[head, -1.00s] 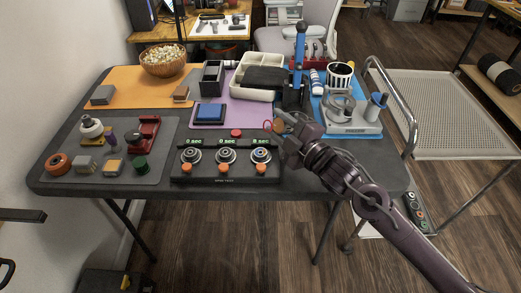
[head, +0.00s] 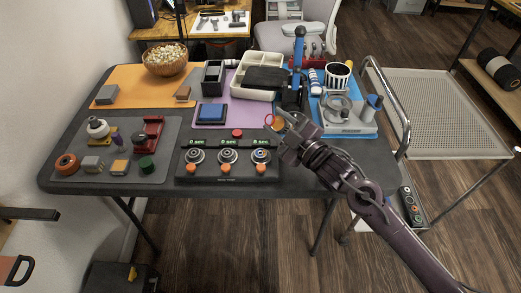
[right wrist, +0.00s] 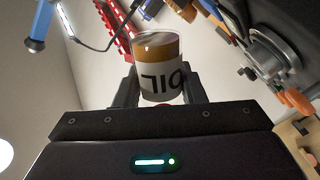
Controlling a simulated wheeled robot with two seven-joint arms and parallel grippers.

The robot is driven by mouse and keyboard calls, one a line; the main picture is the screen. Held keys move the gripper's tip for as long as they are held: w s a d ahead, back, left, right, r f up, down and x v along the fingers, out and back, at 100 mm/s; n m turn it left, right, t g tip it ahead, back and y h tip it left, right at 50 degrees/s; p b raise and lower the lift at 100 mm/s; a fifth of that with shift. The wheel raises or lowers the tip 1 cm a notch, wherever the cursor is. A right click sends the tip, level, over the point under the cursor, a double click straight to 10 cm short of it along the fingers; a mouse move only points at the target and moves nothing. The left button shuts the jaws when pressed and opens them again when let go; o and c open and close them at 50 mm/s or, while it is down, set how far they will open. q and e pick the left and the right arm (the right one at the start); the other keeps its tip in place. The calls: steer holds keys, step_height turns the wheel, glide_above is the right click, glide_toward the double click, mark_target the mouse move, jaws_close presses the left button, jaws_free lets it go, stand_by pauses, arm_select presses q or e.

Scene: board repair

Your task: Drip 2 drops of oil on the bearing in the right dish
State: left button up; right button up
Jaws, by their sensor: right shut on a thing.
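The three-dish station with its timer displays stands at the front of the table. Its right dish (head: 261,156) holds a round bearing with a blue-looking centre. My right gripper (head: 281,122) is shut on the oil bottle (head: 278,126), behind and a little right of the right dish, apart from it. In the right wrist view the amber bottle (right wrist: 158,65) sits between the two fingers (right wrist: 159,88), with its "OIL" label upside down in the picture. I cannot tell from these views whether the bottle is tilted. No drop is visible. My left gripper is not in view.
A grey mat with small parts (head: 112,176) lies left. A cart (head: 440,120) stands right.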

steer(key=shift+r+m+p, duration=0.5)
steer(key=shift+m+p, duration=0.5)
steer(key=shift+p, duration=0.15)
steer(key=shift+r+m+p, duration=0.15)
steer(key=shift+m+p, duration=0.15)
steer(key=r+m+p, duration=0.1)
steer(key=m+p, duration=0.1)
steer(key=shift+p, duration=0.4)
steer(key=shift+m+p, duration=0.55)
steer(key=shift+m, duration=0.35)
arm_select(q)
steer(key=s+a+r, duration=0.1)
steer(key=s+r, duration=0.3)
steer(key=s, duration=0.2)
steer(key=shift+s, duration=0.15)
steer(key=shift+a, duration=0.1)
